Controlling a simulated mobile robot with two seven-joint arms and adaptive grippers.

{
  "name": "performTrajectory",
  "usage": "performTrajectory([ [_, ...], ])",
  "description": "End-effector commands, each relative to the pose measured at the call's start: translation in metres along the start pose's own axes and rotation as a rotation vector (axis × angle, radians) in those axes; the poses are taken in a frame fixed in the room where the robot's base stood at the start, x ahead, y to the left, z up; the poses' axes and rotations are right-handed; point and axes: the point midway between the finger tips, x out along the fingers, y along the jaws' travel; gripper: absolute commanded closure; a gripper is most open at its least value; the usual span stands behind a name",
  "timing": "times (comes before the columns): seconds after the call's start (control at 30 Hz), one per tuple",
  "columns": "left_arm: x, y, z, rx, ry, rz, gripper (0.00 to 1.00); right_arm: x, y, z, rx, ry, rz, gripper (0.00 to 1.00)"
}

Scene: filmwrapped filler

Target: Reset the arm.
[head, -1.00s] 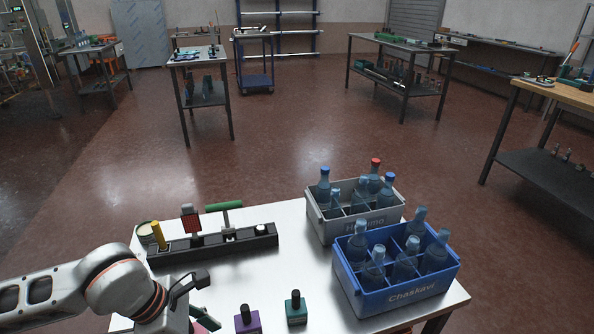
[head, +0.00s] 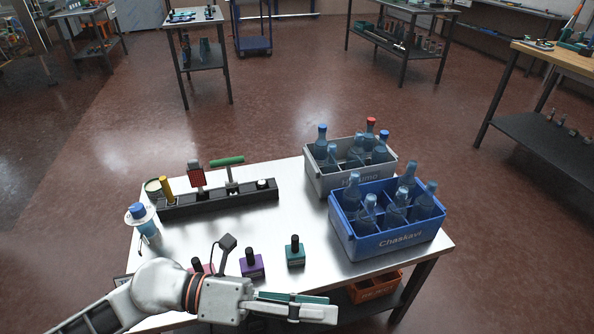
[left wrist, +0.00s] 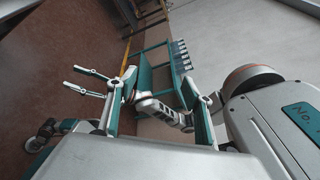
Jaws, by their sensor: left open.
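My left arm reaches in from the bottom left of the head view. My left gripper (head: 300,308) is low, at the table's near edge, pointing right. Its teal-padded fingers stand apart in the left wrist view (left wrist: 158,100), with nothing held between them. In the left wrist view, another white arm of mine shows beyond these fingers. It appears to end in my right gripper (left wrist: 70,77), whose two thin fingers are apart and empty. The right gripper is outside the head view.
The metal table (head: 290,222) carries a grey crate (head: 314,178) and a blue crate (head: 400,240) with bottles, a black rack (head: 220,201), a blue-capped bottle (head: 147,228), a purple bottle (head: 252,265) and a green one (head: 295,254). An orange bin (head: 375,288) is below. The table's middle is clear.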

Motion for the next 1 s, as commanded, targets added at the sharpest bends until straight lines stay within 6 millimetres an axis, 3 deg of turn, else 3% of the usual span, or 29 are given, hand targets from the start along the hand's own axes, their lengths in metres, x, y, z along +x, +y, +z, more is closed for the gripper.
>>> performTrajectory([
  [0.07, 0.001, -0.011, 0.028, -0.173, -0.176, -0.089, 0.49, -0.004, -0.002, -0.002, 0.003, -0.001, -0.003, 0.60],
  [0.17, -0.013, -0.006, 0.062, -0.399, -0.400, -0.175, 0.49, -0.007, -0.004, -0.003, 0.007, -0.002, -0.007, 0.60],
  [0.3, -0.053, 0.036, 0.090, -0.742, -0.717, -0.253, 0.49, -0.009, -0.005, -0.004, 0.012, -0.004, -0.010, 0.60],
  [0.4, -0.090, 0.084, 0.084, -1.003, -0.944, -0.281, 0.49, -0.010, -0.005, -0.005, 0.014, -0.005, -0.011, 0.60],
  [0.47, -0.113, 0.117, 0.069, -1.159, -1.076, -0.285, 0.49, -0.010, -0.004, -0.007, 0.016, -0.004, -0.011, 0.60],
  [0.57, -0.144, 0.164, 0.028, -1.396, -1.266, -0.280, 0.49, -0.011, -0.004, -0.011, 0.020, 0.001, -0.011, 0.60],
  [0.7, -0.176, 0.213, -0.047, -1.687, -1.487, -0.255, 0.49, -0.013, -0.003, -0.015, 0.023, 0.006, -0.011, 0.60],
  [0.8, -0.189, 0.234, -0.100, -1.853, -1.608, -0.231, 0.49, -0.013, -0.003, -0.016, 0.024, 0.006, -0.011, 0.60],
  [0.9, -0.197, 0.245, -0.142, -1.974, -1.692, -0.213, 0.49, -0.014, -0.004, -0.015, 0.025, 0.004, -0.013, 0.60],
  [1.0, -0.200, 0.250, -0.168, -2.049, -1.742, -0.200, 0.49, -0.014, -0.004, -0.014, 0.026, 0.001, -0.014, 0.60],
])
